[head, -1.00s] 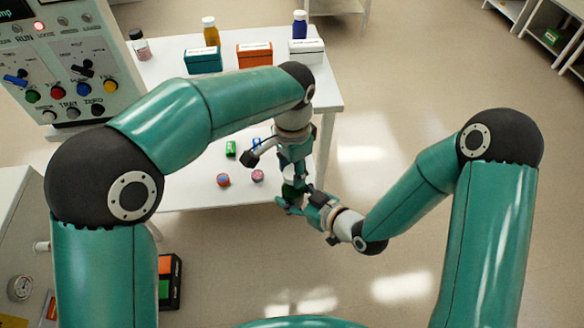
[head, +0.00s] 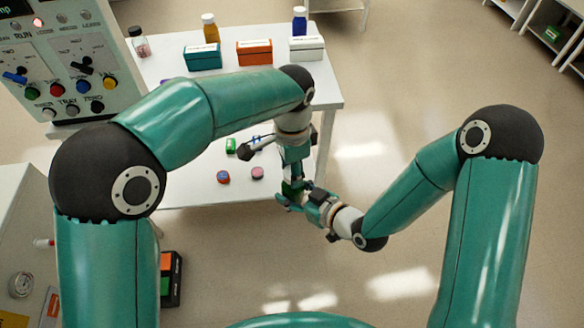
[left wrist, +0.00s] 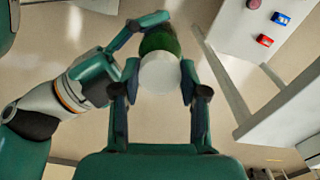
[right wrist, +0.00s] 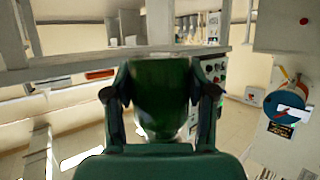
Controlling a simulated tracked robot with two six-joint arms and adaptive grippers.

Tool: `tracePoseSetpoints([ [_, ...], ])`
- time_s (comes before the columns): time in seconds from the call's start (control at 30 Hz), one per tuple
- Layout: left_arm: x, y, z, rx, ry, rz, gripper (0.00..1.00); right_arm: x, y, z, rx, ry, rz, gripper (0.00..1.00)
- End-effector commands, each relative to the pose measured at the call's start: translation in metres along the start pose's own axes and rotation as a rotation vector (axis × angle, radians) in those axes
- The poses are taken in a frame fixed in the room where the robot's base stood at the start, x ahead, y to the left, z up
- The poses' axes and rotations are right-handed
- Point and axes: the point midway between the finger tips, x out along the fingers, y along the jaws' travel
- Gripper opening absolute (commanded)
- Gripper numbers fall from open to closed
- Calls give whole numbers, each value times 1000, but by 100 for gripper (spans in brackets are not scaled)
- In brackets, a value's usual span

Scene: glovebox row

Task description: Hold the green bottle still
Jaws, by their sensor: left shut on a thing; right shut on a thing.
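The green bottle (right wrist: 162,90) is held in the air just off the front right corner of the white table. In the right wrist view its body fills the space between the fingers of my right gripper (right wrist: 162,100), which is shut on it. In the left wrist view its round white cap (left wrist: 160,73) sits between the fingers of my left gripper (left wrist: 160,88), which is shut on the cap from above. The green body (left wrist: 160,42) shows beyond the cap. In the head view both grippers meet and hide most of the bottle.
The white table (head: 185,195) carries teal (head: 203,57), orange (head: 254,53) and white (head: 307,50) boxes, with amber (head: 210,30) and blue (head: 299,22) bottles behind. A control panel (head: 70,60) stands left.

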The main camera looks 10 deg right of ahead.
Motion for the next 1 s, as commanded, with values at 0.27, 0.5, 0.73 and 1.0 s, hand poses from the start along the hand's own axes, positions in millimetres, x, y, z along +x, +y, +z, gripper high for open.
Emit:
tracePoseSetpoints([
  [0.27,0,-2,0,613,0,0,30,0,0,0,0,0,1,0],
  [0.5,0,-3,-1,1157,0,-1,30,0,0,0,1,-1,1,0],
  [0.73,0,-4,-2,1678,0,-2,30,0,0,0,1,-1,1,0],
  [1.0,1,-4,-3,2257,-2,-3,30,0,0,1,2,-2,1,0],
])
